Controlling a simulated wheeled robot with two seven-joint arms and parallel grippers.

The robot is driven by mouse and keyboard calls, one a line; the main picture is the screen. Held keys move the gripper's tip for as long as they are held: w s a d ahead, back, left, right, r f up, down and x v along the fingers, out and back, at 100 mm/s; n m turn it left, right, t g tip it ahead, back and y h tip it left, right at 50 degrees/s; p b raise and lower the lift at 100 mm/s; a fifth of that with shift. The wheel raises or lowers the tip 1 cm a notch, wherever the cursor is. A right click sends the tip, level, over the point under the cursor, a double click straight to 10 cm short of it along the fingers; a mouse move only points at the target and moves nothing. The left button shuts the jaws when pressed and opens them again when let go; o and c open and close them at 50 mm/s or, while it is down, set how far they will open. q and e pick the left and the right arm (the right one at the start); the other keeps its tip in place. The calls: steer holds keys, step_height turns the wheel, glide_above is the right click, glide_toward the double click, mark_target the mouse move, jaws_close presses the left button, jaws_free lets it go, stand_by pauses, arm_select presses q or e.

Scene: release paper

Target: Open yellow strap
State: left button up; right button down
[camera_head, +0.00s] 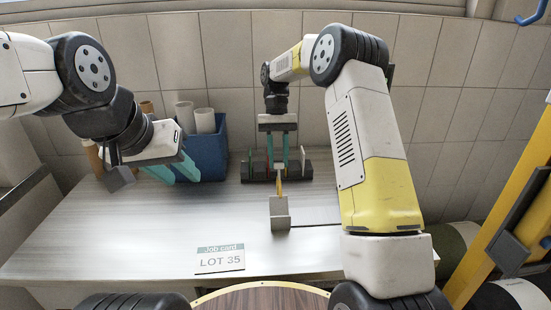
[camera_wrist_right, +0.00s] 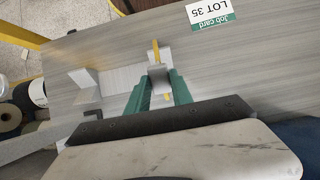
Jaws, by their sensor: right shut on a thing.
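A yellow strap (camera_head: 279,187) runs toward me from the black holder to a grey metal bracket (camera_head: 280,213) on the table. My right gripper (camera_head: 279,167) points down at the strap's far part. In the right wrist view, its green fingers (camera_wrist_right: 159,88) are shut around the strap at a small grey piece (camera_wrist_right: 159,76). The strap (camera_wrist_right: 155,50) sticks out beyond the fingers there. Exactly how the fingers grip it is partly hidden. My left gripper (camera_head: 172,170) is empty, its teal fingers apart, in front of the blue bin.
A black holder (camera_head: 256,176) stands behind the strap. A blue bin (camera_head: 207,155) with paper rolls (camera_head: 204,120) stands at the back left. A job card (camera_head: 220,259) reading LOT 35 lies at the front. The left part of the table (camera_head: 110,235) is clear.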

steer(key=shift+w+g, duration=0.6)
steer(key=shift+w, duration=0.25)
steer(key=c, duration=1.1)
jaws_free()
steer(key=s+r, duration=0.1)
steer(key=s, duration=0.4)
steer(key=s+a+r, duration=0.1)
steer(key=s+r, duration=0.1)
steer(key=s, duration=0.3)
steer(key=s+r, duration=0.2)
steer(key=s, duration=0.4)
steer(key=shift+a, duration=0.3)
